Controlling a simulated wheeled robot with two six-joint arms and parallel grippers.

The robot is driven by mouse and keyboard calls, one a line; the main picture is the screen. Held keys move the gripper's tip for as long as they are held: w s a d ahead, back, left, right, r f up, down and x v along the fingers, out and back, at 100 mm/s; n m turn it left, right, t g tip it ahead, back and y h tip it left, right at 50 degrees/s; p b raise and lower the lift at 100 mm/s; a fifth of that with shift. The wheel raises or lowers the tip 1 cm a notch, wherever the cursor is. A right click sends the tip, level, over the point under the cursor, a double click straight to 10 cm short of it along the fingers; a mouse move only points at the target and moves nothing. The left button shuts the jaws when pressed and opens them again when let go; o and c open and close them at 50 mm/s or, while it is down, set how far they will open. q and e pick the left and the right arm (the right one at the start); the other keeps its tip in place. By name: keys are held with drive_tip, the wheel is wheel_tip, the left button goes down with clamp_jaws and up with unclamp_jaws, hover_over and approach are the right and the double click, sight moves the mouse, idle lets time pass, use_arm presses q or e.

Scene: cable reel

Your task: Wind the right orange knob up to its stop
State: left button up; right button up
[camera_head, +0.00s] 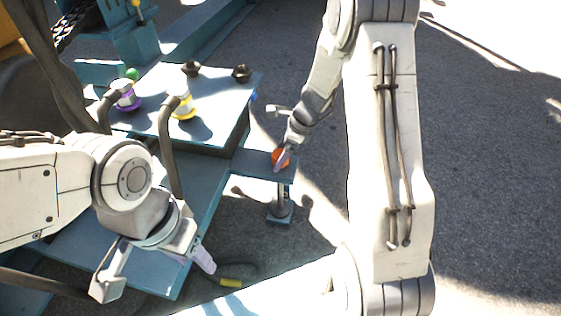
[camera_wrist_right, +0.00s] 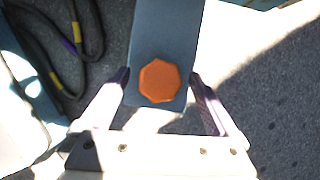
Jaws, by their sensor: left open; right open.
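The right orange knob (camera_head: 279,157) sits on a narrow blue shelf (camera_head: 252,165) at the right side of the blue bench. In the right wrist view the orange knob (camera_wrist_right: 160,81) is a faceted disc near the end of the blue shelf (camera_wrist_right: 166,30). My right gripper (camera_wrist_right: 160,82) is open, with one finger on each side of the knob; gaps show between both fingers and the knob. In the head view my right gripper (camera_head: 283,162) partly covers the knob. My left gripper (camera_head: 160,276) is open and empty at the lower left, above the ground and the bench's front edge.
The blue bench top (camera_head: 215,90) carries a purple-ringed spool (camera_head: 126,97), a yellow-ringed spool (camera_head: 183,107) and two dark knobs (camera_head: 241,74). Dark cables (camera_wrist_right: 62,45) with yellow bands lie left of the shelf. Open asphalt (camera_head: 490,150) lies to the right.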

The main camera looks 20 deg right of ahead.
drive_tip(key=shift+w+a+f, duration=0.1)
drive_tip(key=shift+f, duration=0.25)
drive_tip(key=c, duration=1.4)
drive_tip(key=shift+o, duration=0.2)
drive_tip(key=shift+r+n+p, duration=0.15)
drive_tip(key=shift+n+p, duration=0.15)
drive_tip(key=shift+p, duration=0.25)
drive_tip(key=n+g+p, duration=0.1)
drive_tip(key=n+p, duration=0.3)
drive_tip(key=p, duration=0.1)
drive_tip(key=n+g+p, duration=0.2)
drive_tip(key=n+p, duration=0.2)
drive_tip(key=p, duration=0.2)
drive_tip(key=shift+r+y, duration=0.15)
drive_tip(key=shift+y, duration=0.15)
drive_tip(key=n+g+p, duration=0.1)
drive_tip(key=n+p, duration=0.1)
drive_tip(key=n, duration=0.2)
drive_tip(key=shift+g+p, duration=0.35)
drive_tip(key=shift+g, duration=0.05)
drive_tip(key=shift+f+n+g+h+p, duration=0.15)
drive_tip(key=shift+n+g+h+p, duration=0.25)
drive_tip(key=shift+n, duration=0.7)
drive_tip(key=shift+f+n+g+h+p, duration=0.15)
drive_tip(key=shift+n+h+p, duration=0.35)
drive_tip(key=shift+n, duration=0.6)
drive_tip(key=shift+s, duration=0.2)
